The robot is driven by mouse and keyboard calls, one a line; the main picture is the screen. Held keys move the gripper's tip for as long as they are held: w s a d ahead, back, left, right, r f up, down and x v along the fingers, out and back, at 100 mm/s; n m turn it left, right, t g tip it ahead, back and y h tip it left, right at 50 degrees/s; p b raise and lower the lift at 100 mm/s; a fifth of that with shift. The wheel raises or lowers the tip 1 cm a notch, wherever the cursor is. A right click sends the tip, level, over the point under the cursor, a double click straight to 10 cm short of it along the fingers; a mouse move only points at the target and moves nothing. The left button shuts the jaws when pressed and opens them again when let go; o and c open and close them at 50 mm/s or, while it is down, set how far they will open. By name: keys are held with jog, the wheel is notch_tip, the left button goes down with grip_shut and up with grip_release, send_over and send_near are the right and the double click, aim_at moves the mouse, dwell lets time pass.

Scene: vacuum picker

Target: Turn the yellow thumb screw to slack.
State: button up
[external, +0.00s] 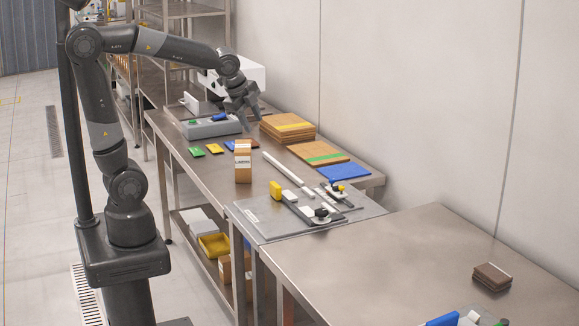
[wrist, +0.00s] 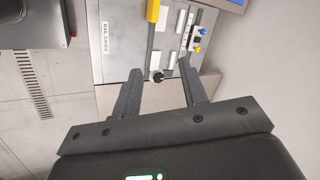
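A grey plate (external: 262,222) on the bench carries two dark rails with small fittings. A small yellow knob (external: 340,187), which looks like the thumb screw, stands on the shorter rail on the right side of the plate. In the wrist view the yellow knob (wrist: 201,32) is small, with a blue knob (wrist: 197,49) beside it. A black knob (external: 321,212) sits at the near end of the longer rail. My gripper (external: 248,112) is above the bench, to the left of and well apart from the plate. In the wrist view my gripper (wrist: 160,72) is open with nothing between its fingers.
A yellow block (external: 276,190) stands at the far end of the longer rail. A cardboard box (external: 243,162) stands left of the plate. Stacked cardboard (external: 287,127) and a blue pad (external: 344,171) lie by the wall. The right bench (external: 420,250) is mostly clear.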

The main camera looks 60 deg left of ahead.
jog(key=w+d+f+m, duration=0.1)
jog(key=w+f+m, duration=0.2)
jog(key=w+m, duration=0.3)
jog(key=w+d+f+m, duration=0.2)
jog(key=w+m, duration=0.3)
jog(key=w, duration=0.3)
jog(key=m, duration=0.9)
send_near(341, 186)
jog(key=shift+g, duration=0.4)
jog(key=x, duration=0.7)
jog(key=shift+w+f, duration=0.2)
jog(key=shift+w, duration=0.2)
grip_shut()
